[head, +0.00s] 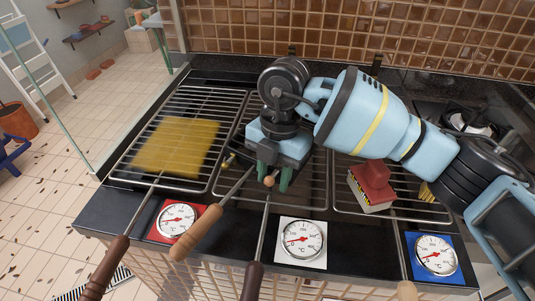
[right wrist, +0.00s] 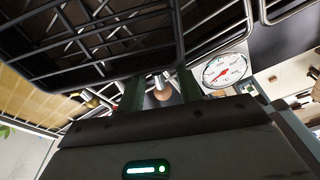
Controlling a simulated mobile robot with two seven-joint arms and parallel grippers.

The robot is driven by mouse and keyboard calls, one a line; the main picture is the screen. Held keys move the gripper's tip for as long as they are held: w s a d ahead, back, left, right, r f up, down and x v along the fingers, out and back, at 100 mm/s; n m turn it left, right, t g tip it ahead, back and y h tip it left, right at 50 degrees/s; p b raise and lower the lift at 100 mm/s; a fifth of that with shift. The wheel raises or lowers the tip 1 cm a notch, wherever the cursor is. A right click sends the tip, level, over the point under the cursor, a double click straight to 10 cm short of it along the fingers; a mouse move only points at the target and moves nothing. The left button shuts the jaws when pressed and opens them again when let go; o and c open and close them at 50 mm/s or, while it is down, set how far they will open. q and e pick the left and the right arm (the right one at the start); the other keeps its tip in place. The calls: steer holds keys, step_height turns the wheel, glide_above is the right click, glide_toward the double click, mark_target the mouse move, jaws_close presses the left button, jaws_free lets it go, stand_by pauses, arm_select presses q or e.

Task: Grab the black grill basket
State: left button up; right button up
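The black grill basket (right wrist: 90,42) shows in the right wrist view as a dark wire mesh close above and ahead of my fingers. In the head view, my right arm and gripper cover much of the middle grate area, so the basket's outline is hard to make out there. My right gripper (head: 272,178) points down over the middle of the grill, its green fingers apart. A round wooden knob (head: 269,181) shows between the fingers, and it also shows in the right wrist view (right wrist: 163,93). I cannot tell whether the fingers touch anything. My left gripper is out of view.
A yellow sheet (head: 178,146) lies on the left grate. A red-topped block (head: 371,187) sits on the right grate. Long wooden handles, including a light one (head: 197,233) and a dark one (head: 253,282), cross the front edge near the dials (head: 302,239). A tiled wall stands behind.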

steer(key=shift+f, duration=0.3)
steer(key=shift+c, duration=0.4)
jaws_close()
steer(key=shift+r, duration=0.1)
